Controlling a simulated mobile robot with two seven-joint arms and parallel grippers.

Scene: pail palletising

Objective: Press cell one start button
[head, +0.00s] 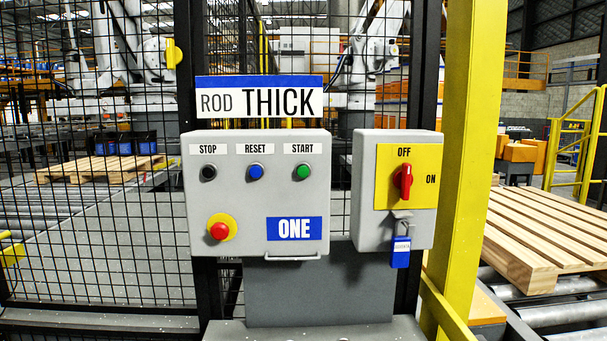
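The grey cell one control box (257,212) stands in the middle of the head view, with a blue label (294,229) reading ONE. The green start button (303,172) is at its upper right under a START tag. The blue reset button (256,172) is in the middle of that row and the black stop button (208,173) at its left. A red emergency stop (219,231) on a yellow disc is at the lower left. Neither of my grippers shows.
A second grey box (371,228) at the right carries a red rotary switch (403,182), pointing up at OFF, and a blue padlock (401,252). Black mesh fence (100,235) stands behind. A yellow post (462,150) and a wooden pallet (540,235) on rollers are at right.

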